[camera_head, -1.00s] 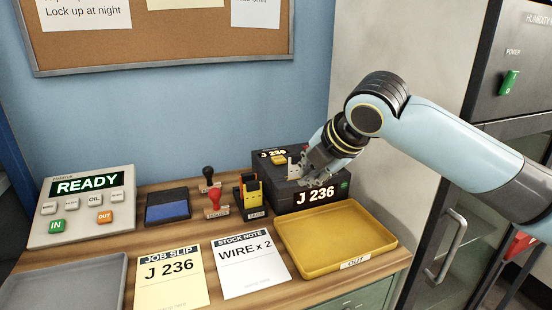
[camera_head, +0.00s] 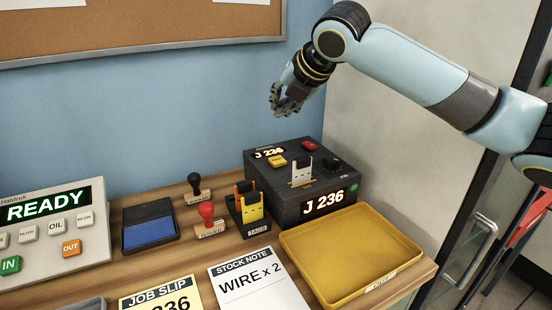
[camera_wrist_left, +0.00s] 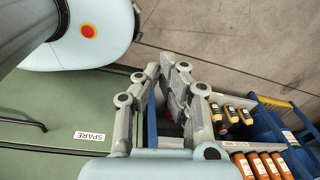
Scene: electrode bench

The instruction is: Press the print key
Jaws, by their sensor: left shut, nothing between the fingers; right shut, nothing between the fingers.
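The black label machine (camera_head: 290,206) stands at the back right of the bench, with "J 236" lit on its front and on its top display. Its top carries a yellow key (camera_head: 277,161), a red key (camera_head: 309,146) and a black knob (camera_head: 331,162); their lettering is too small to read. A pale tag (camera_head: 302,168) stands upright in a slot on top. My right gripper (camera_head: 279,111) is shut and empty, in the air above and behind the machine, touching nothing. My left gripper (camera_wrist_left: 168,68) shows only in the left wrist view, shut and empty.
A yellow OUT tray (camera_head: 405,254) lies empty before the machine. A tag holder (camera_head: 252,228), stamps (camera_head: 209,224) and a blue ink pad (camera_head: 150,232) stand left. A control panel (camera_head: 70,240) reads READY. Bottles in a blue rack (camera_wrist_left: 270,125) sit near my left gripper.

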